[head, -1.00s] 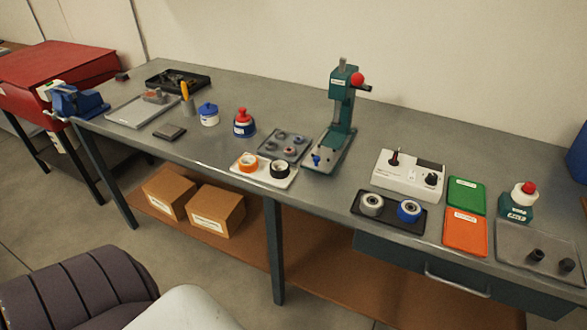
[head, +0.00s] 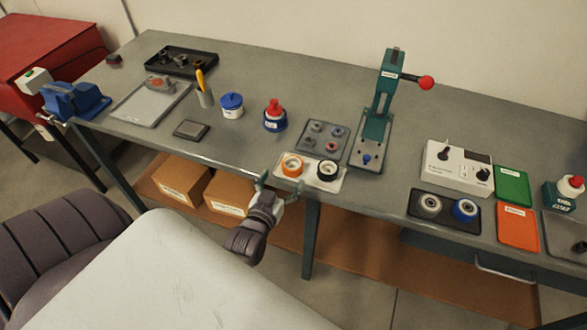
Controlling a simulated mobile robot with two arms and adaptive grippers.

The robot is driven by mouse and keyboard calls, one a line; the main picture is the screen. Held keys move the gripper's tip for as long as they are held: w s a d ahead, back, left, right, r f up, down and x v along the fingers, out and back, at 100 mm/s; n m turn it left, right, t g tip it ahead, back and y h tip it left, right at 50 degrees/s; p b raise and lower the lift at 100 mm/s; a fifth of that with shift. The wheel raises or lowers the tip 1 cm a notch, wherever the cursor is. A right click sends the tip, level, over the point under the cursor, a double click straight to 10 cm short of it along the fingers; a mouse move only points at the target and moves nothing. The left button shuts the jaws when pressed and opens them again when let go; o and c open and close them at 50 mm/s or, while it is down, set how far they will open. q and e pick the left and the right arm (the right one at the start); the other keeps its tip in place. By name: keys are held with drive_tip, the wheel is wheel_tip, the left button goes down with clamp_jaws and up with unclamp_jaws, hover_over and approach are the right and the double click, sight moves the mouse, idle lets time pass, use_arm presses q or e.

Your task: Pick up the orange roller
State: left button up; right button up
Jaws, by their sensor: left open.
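The orange roller (head: 292,166) is a short orange ring with a pale centre. It sits on the left half of a white tray (head: 312,181) near the front edge of the bench. A black roller (head: 327,171) sits beside it on the same tray. My left gripper (head: 272,185) is open and empty. Its fingers are at the bench's front edge, just left of and in front of the white tray, apart from the orange roller. My right gripper is not in view.
A grey tray (head: 310,148) with several small parts lies behind the white tray. A green press (head: 378,115) stands to its right. A red-topped blue bottle (head: 275,118) stands behind left. The bench front (head: 225,150) left of the tray is clear.

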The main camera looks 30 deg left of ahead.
sight(292, 164)
use_arm(q)
drive_tip(key=shift+x, duration=1)
drive_tip(key=b+x, duration=0.3)
drive_tip(key=x, duration=0.2)
drive_tip(key=shift+d+f+b, duration=0.15)
drive_tip(key=shift+f+b, duration=0.05)
drive_tip(key=shift+b, duration=0.2)
drive_tip(key=shift+w, duration=0.15)
drive_tip(key=shift+r, duration=0.15)
drive_tip(key=shift+c, duration=0.6)
drive_tip(key=c, duration=1.2)
drive_tip(key=shift+o, duration=0.2)
drive_tip(key=shift+r, duration=0.1)
